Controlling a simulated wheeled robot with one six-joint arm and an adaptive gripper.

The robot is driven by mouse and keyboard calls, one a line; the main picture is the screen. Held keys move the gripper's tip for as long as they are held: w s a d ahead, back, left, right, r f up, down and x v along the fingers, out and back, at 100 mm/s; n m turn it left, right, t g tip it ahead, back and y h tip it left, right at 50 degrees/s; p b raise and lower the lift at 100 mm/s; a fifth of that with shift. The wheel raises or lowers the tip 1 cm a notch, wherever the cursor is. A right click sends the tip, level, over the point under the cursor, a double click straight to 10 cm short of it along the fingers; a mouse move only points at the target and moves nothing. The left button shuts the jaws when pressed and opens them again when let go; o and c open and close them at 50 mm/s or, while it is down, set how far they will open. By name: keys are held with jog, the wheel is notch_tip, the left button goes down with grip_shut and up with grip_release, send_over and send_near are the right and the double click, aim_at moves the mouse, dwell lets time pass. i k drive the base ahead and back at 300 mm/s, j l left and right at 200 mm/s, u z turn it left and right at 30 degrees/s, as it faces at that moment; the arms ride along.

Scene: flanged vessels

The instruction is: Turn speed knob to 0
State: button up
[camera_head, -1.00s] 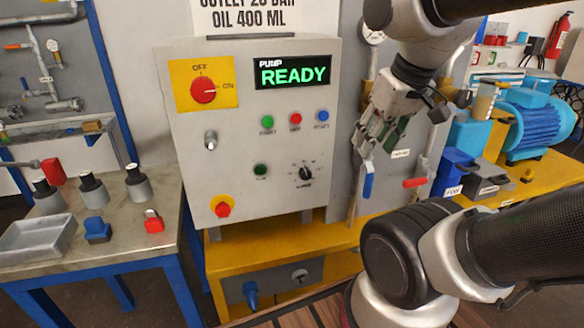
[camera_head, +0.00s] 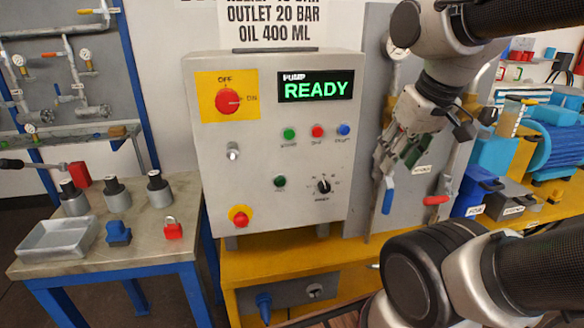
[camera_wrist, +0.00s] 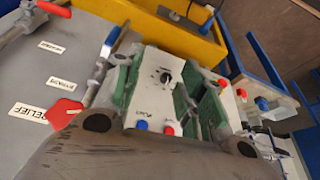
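The speed knob (camera_head: 324,186) is a small black dial with a white pointer, low on the right of the grey control panel (camera_head: 215,190). Its scale marks are too small to read. In the wrist view the knob (camera_wrist: 165,76) shows between my gripper's green-padded fingers. My gripper (camera_head: 400,160) hangs to the right of the panel, apart from the knob. Its fingers (camera_wrist: 161,85) are spread and nothing is held between them.
The panel also bears a red rotary switch (camera_head: 228,101), green, red and blue buttons and a red stop button (camera_head: 239,216). Valve levers, one blue (camera_head: 388,201) and one red (camera_head: 436,200), stand right of the panel near my gripper. A metal table (camera_head: 150,245) is at left.

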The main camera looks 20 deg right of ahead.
aim_at(324, 187)
jog(key=k+j, duration=0.15)
jog(key=j, duration=0.2)
jog(key=k+j+u, duration=0.1)
jog(key=j, duration=0.3)
jog(key=k+j, duration=0.2)
jog(key=j, duration=0.15)
jog(key=k+j+u, duration=0.1)
jog(key=j, duration=0.3)
